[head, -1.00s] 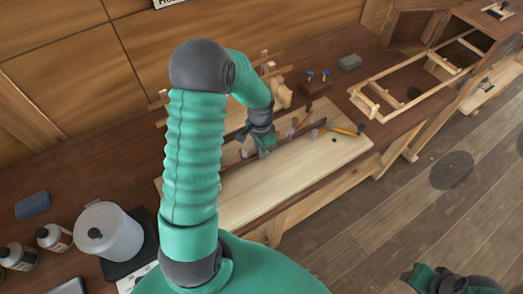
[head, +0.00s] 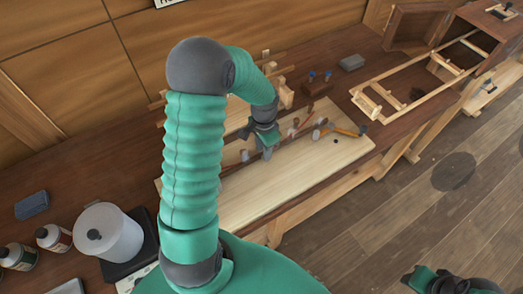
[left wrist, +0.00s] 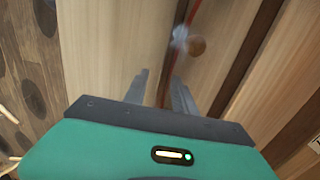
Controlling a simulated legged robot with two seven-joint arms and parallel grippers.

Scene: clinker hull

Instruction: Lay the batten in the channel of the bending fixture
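A thin dark strip that looks like the batten (head: 232,168) lies along the pale board on the bench, partly hidden by my left gripper (head: 266,152). In the left wrist view a reddish-brown strip (left wrist: 192,28) runs down between the two grey fingers of my left gripper (left wrist: 162,92). The fingers are apart; I see no grip on the strip. A pale wooden piece with upright pegs (head: 286,96), possibly the bending fixture, stands behind my left arm and is mostly hidden; its channel cannot be made out. My right gripper (head: 440,282) is at the bottom right, away from the bench.
Tools, including one with an orange handle (head: 345,132), lie right of my left gripper. A wooden frame (head: 425,75) is at right.

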